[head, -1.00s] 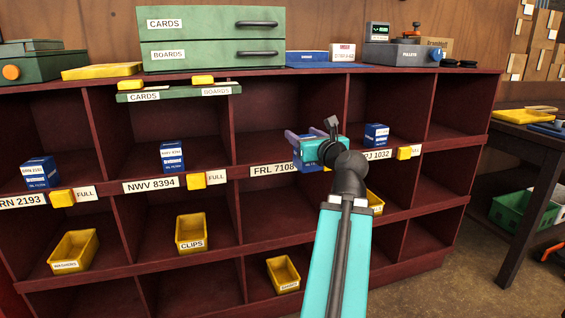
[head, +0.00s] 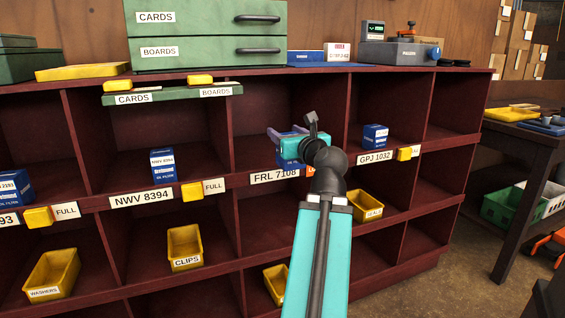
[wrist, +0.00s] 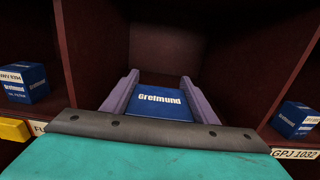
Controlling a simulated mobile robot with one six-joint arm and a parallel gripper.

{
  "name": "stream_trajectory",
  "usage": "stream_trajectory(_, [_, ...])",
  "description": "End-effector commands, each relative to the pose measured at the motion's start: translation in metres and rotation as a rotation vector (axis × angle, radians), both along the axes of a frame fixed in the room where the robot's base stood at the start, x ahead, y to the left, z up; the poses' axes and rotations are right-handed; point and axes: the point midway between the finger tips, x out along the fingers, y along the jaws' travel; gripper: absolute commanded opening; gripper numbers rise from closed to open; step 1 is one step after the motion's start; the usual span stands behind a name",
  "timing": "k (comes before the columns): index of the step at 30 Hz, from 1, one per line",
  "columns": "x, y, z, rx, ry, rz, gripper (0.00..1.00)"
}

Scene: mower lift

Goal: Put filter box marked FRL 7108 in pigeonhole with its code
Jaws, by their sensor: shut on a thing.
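My gripper (head: 287,143) is at the mouth of the top-row pigeonhole (head: 270,105) above the label FRL 7108 (head: 275,175). It is shut on a blue filter box (head: 291,160), mostly hidden behind the gripper in the head view. In the wrist view the blue box (wrist: 160,102) lies between the two purple fingers (wrist: 160,97), its top face reading "Gretmund". Its code cannot be read here. The pigeonhole's back wall (wrist: 165,58) shows bare beyond the box. I cannot tell whether the box touches the shelf.
Blue boxes stand in neighbouring pigeonholes over NWV 8394 (head: 163,166) and GPJ 1032 (head: 375,136). Yellow clips (head: 192,192) with FULL tags sit on the shelf edge. Yellow bins (head: 185,247) are in the lower row.

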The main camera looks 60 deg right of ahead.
Motion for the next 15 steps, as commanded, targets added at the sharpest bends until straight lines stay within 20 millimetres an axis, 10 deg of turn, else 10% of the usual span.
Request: stream_trajectory(15, [0.007,-0.015,0.004,0.001,-0.002,-0.005,0.22])
